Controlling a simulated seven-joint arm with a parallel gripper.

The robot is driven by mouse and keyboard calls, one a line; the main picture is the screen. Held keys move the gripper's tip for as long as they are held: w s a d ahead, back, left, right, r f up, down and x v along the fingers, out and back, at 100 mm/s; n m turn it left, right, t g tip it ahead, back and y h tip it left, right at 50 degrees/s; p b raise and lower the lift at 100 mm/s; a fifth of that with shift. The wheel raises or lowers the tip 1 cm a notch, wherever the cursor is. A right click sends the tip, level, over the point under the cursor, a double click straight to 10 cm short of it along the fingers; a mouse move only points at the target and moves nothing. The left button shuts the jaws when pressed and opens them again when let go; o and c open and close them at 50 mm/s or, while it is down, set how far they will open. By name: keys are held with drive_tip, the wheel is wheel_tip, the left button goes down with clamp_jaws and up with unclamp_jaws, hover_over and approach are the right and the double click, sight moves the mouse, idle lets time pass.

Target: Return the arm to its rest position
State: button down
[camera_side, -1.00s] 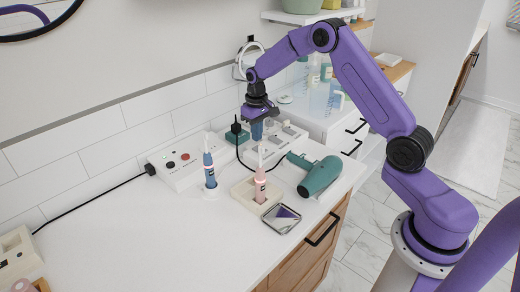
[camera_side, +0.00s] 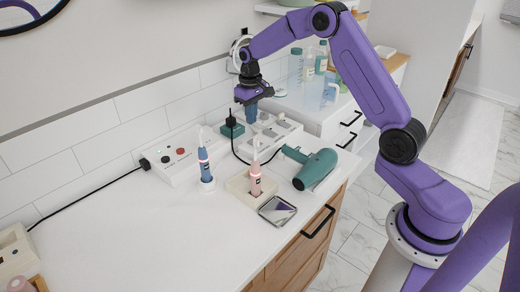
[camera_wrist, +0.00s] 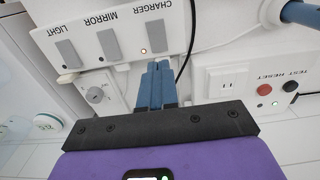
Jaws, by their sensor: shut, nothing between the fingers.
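My gripper (camera_side: 251,117) has blue fingers pressed together with nothing between them. It points down above the back right of the white counter. In the wrist view my gripper (camera_wrist: 157,70) is over a white switch panel (camera_wrist: 85,45) labelled LIGHT, MIRROR and CHARGER. The fingertips show just below the CHARGER switch (camera_wrist: 155,36), whose small lamp is lit. In the side view they look raised above the panel (camera_side: 278,133); the exact gap cannot be told.
A box with red button (camera_side: 181,151) and black cables lie behind.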

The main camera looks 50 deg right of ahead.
drive_tip(key=s+a+r+n+t, duration=0.1)
drive_tip(key=s+a+r+n, duration=0.4)
drive_tip(key=s, duration=0.3)
drive_tip(key=s+a+r+n+t, duration=0.1)
drive_tip(key=s+a+r+n, duration=0.2)
drive_tip(key=s+a+r, duration=0.35)
drive_tip(key=s+f+n+g, duration=0.1)
drive_tip(key=s+f+n, duration=0.1)
drive_tip(key=s, duration=1.1)
drive_tip(key=s+a+f+n, duration=0.1)
drive_tip(key=s+f+n, duration=0.1)
drive_tip(key=s, duration=1.1)
drive_tip(key=shift+n+g, duration=0.3)
drive_tip(key=shift+g, duration=0.1)
